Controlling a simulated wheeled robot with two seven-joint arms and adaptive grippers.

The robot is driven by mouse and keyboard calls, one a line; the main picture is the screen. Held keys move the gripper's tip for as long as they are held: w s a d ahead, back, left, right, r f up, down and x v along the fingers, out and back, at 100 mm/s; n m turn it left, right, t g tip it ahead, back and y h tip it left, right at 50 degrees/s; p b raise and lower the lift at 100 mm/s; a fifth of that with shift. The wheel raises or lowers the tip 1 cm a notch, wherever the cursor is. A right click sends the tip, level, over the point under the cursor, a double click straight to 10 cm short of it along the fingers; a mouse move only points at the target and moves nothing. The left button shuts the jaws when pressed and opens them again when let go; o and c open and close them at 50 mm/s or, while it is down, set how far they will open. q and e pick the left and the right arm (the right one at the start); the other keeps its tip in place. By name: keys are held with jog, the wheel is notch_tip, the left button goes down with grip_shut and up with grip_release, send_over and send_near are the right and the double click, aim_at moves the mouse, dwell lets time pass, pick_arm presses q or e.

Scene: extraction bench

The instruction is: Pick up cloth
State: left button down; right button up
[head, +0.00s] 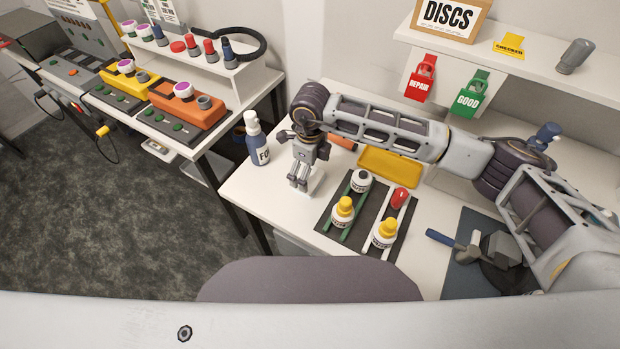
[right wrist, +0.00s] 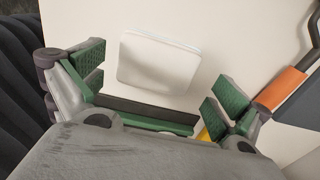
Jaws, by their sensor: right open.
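The cloth (right wrist: 158,62) is a folded white square with rounded corners. It lies flat on the white bench top in the right wrist view. In the head view a small part of the cloth (head: 317,183) shows just right of my right gripper, which hides the rest. My right gripper (head: 299,184) points down over the bench near its left edge. In the right wrist view the right gripper (right wrist: 157,78) is open, its green-padded fingers apart on either side of the cloth, with nothing held. My left gripper is not in view.
A shelf (head: 500,55) with tags hangs above the bench.

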aim_at(310, 177)
jog(key=shift+f+p, duration=0.35)
jog(key=shift+f, duration=1.3)
jog(key=c, duration=0.8)
jog(key=shift+r+b, duration=0.95)
jog(key=shift+r, duration=4.05)
jog(key=o, duration=0.3)
jog(key=shift+c, duration=0.9)
